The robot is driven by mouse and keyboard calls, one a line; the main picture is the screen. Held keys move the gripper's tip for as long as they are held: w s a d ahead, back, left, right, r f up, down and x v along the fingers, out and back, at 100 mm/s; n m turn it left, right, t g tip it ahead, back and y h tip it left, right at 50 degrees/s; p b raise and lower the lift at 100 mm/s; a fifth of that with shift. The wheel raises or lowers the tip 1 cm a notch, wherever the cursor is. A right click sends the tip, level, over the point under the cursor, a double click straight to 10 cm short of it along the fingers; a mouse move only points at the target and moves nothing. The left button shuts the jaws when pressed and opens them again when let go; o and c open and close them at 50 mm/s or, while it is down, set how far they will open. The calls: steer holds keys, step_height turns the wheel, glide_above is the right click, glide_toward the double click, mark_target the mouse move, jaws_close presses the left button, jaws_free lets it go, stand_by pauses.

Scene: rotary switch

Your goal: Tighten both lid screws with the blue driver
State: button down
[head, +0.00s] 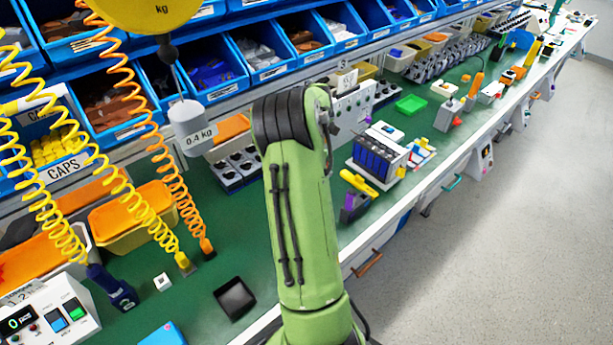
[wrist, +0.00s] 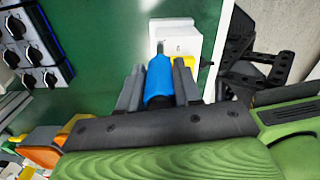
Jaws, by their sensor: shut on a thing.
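My gripper (wrist: 158,88) is in the wrist view, with its two dark fingers closed on either side of the blue driver (wrist: 158,72). The driver's thin shaft points up the picture to a white box (wrist: 194,42), and its end lies over the lower left part of the box. I cannot tell whether the tip touches a screw. The lid screws are too small or hidden to make out. In the head view my green arm covers the gripper, the driver and the white box.
A panel of black rotary knobs (wrist: 34,50) lies left of the box in the wrist view. In the head view, a small black tray (head: 235,298), a hanging 0.4 kg weight (head: 190,127) and coiled hoses surround my arm. A grey floor (head: 510,200) is open at right.

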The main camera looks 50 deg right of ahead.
steer(key=shift+f+b, duration=0.4)
steer(key=shift+f, duration=0.1)
steer(key=shift+s+r+m+p, duration=0.15)
steer(key=shift+m+p, duration=0.25)
steer(key=shift+m, duration=0.6)
steer(key=shift+a+r+m+p, duration=0.1)
steer(key=shift+m+p, duration=0.2)
steer(key=shift+m, duration=0.9)
steer(key=m, duration=0.3)
steer(key=shift+m, duration=0.3)
steer(key=shift+f, duration=0.2)
